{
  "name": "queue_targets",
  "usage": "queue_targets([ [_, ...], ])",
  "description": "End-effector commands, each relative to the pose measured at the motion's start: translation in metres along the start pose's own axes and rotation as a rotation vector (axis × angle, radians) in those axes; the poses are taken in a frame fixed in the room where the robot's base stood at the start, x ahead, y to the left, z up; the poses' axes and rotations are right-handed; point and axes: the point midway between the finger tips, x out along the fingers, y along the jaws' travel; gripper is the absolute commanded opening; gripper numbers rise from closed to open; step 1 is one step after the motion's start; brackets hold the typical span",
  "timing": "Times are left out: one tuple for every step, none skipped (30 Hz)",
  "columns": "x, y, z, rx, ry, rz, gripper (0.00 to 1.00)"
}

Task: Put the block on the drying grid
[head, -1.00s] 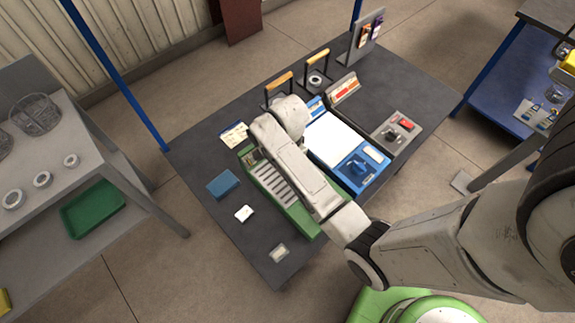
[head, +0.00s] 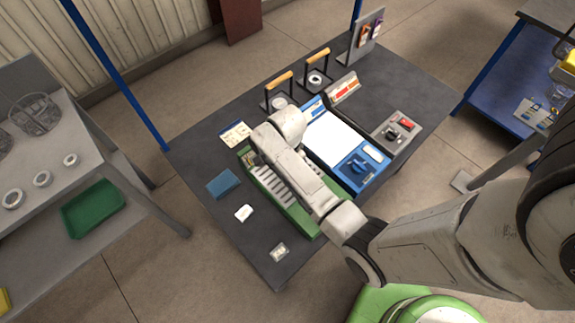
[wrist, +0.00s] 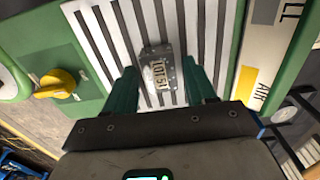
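The drying grid (head: 268,183) is the white slatted top of a green unit on the dark table, partly hidden by my arm in the head view. In the wrist view its white slats (wrist: 98,48) fill the middle. The grey block (wrist: 160,76), with a pale label marked with letters and digits, is over the slats and appears to lie on them. My gripper (wrist: 160,70) has its two green fingers on either side of the block, with a visible gap at each side. In the head view my arm hides the gripper and block.
The green unit carries a yellow knob (wrist: 58,84). On the table are a blue box (head: 223,184), a small white item (head: 243,213), a blue-framed white panel (head: 335,137), a grey switch box (head: 395,130) and handled stands (head: 318,78). The table's front-left area has free room.

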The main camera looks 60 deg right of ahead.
Motion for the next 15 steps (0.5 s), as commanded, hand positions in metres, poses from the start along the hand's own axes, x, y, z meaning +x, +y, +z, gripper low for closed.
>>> queue_targets([
  [0.0, 0.0, 0.0, 0.0, 0.0, 0.0, 0.61],
  [0.0, 0.0, 0.0, 0.0, 0.0, 0.0, 0.62],
  [0.0, 0.0, 0.0, 0.0, 0.0, 0.0, 0.62],
  [0.0, 0.0, 0.0, 0.0, 0.0, 0.0, 0.62],
  [0.0, 0.0, 0.0, 0.0, 0.0, 0.0, 0.62],
  [0.0, 0.0, 0.0, 0.0, 0.0, 0.0, 0.62],
  [0.0, 0.0, 0.0, 0.0, 0.0, 0.0, 0.62],
  [0.0, 0.0, 0.0, 0.0, 0.0, 0.0, 0.62],
  [-0.001, 0.0, 0.0, 0.0, 0.0, 0.0, 0.62],
  [-0.003, 0.0, 0.0, 0.0, 0.0, -0.001, 0.62],
  [-0.005, 0.0, 0.0, 0.0, 0.0, -0.001, 0.62],
  [-0.007, 0.0, 0.0, 0.0, 0.0, -0.001, 0.62],
  [-0.01, -0.001, 0.0, 0.0, 0.0, -0.001, 0.62],
  [-0.014, -0.001, 0.0, 0.0, 0.0, -0.003, 0.62],
  [-0.021, -0.001, 0.0, 0.0, 0.0, -0.003, 0.62],
])
